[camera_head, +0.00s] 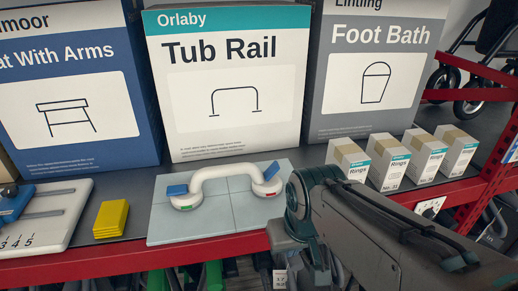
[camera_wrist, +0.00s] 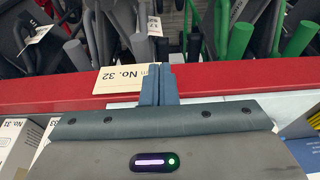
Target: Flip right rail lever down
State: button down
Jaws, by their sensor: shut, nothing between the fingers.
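A white grab rail (camera_head: 222,175) lies across a pale blue tiled panel (camera_head: 225,214) on the shelf. Its left cup has a blue lever (camera_head: 177,190) lying low and a green mark. Its right cup has a blue lever (camera_head: 271,171) tilted upward and a red mark (camera_head: 272,194). My gripper is shut and empty in the wrist view (camera_wrist: 158,72), its fingertips over the red shelf edge by a tag. In the head view my arm stands just right of the right lever, and the fingertips cannot be made out. The wrist view does not show the rail clearly.
A Tub Rail box (camera_head: 232,130) stands behind the panel, with a Foot Bath box (camera_head: 362,110) to its right. Several small Rings boxes (camera_head: 388,160) stand at right. A yellow block (camera_head: 111,218) lies left of the panel. A red shelf edge (camera_head: 130,262) runs along the front.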

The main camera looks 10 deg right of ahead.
jog(key=w+a+r+h, duration=0.1)
jog(key=w+a+r, duration=0.2)
jog(key=w+r, duration=0.6)
jog(key=w+a+r+h, duration=0.2)
jog(key=w+a+r, duration=0.1)
jog(key=w+r, duration=0.5)
jog(key=shift+w+r+m+t, duration=0.3)
jog(key=shift+w+r, duration=0.05)
jog(key=shift+r, duration=0.4)
jog(key=shift+d, duration=0.1)
send_near(272, 167)
jog(key=a+f, duration=0.1)
jog(key=w+a+f, duration=0.1)
jog(key=shift+w+f+p, duration=0.3)
jog(key=shift+w+p, duration=0.05)
jog(key=shift+p, duration=0.05)
jog(key=shift+w+d+f+p, duration=0.1)
jog(key=shift+d+f+p, duration=0.3)
jog(key=shift+d+f, duration=1.15)
jog(key=shift+r, duration=0.1)
